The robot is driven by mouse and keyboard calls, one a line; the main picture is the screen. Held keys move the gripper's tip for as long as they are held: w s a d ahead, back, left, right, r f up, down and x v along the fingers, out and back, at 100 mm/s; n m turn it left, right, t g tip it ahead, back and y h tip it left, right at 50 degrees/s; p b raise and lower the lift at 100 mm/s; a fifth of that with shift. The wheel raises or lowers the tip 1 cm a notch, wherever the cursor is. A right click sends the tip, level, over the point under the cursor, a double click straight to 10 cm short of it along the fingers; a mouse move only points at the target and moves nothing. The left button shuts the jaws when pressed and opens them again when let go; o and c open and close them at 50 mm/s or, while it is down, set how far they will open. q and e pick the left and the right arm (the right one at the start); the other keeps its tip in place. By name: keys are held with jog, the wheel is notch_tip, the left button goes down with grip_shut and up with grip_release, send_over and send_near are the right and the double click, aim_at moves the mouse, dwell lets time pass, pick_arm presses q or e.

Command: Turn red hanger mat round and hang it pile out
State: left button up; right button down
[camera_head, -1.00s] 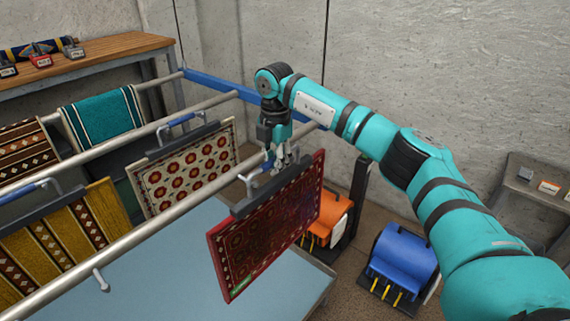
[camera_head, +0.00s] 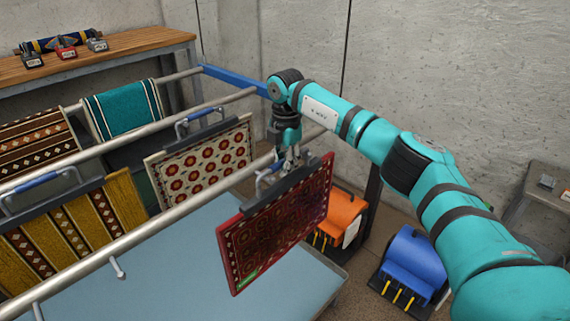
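The red hanger mat (camera_head: 275,225) hangs below a dark clamp bar (camera_head: 262,205) at the front rail. The face toward me has a dark, muted medallion pattern, a bright red edge and a small green mark at its lower left corner. I cannot tell whether this is the pile side. The other face is hidden. My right gripper (camera_head: 291,160) is above the bar, its fingers closed at the hanger's handle, beside the front rail (camera_head: 160,235). My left gripper is out of view.
A cream mat with red medallions (camera_head: 200,160) hangs behind, on the middle rail. A yellow striped mat (camera_head: 75,235), a teal mat (camera_head: 122,108) and a brown one (camera_head: 35,140) hang to the left. An orange machine (camera_head: 342,213) and a blue machine (camera_head: 410,262) stand on the floor at right.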

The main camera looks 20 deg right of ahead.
jog(key=c, duration=2)
grip_release()
jog(key=shift+r, duration=0.15)
jog(key=o, duration=0.6)
jog(key=shift+s, duration=0.1)
